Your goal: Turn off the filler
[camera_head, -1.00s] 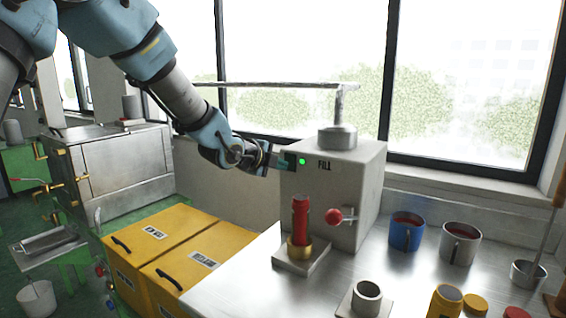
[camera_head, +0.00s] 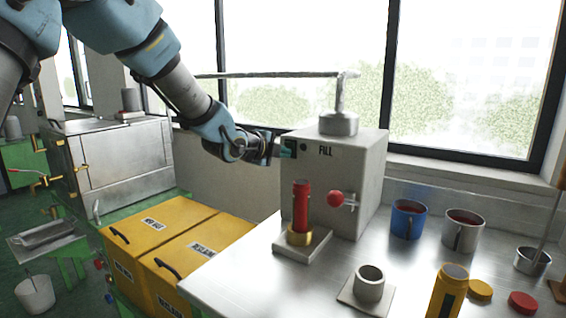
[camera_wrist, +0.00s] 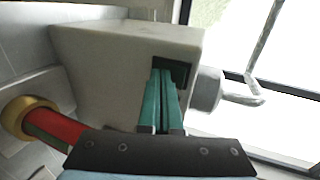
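The filler (camera_head: 345,180) is a pale grey box marked FILL on the metal bench; it also shows in the wrist view (camera_wrist: 105,75). Its small round indicator (camera_head: 303,146) beside the label is dark. A dark switch panel (camera_wrist: 184,72) is at the upper corner of its face. My gripper (camera_head: 286,149) has its teal fingers together, with nothing seen between them. In the wrist view the fingertips (camera_wrist: 163,72) are at the panel, partly covering it; contact is not clear. A red cylinder (camera_head: 301,205) stands in a brass ring at the filler's front, beside a red-knobbed valve (camera_head: 336,199).
A blue mug (camera_head: 407,220) and a steel mug (camera_head: 462,231) stand right of the filler. A grey ring (camera_head: 369,283) and a yellow cylinder (camera_head: 447,292) are near the bench's front. Yellow cases (camera_head: 165,240) stand at the left. A horizontal bar (camera_head: 270,75) extends above my wrist.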

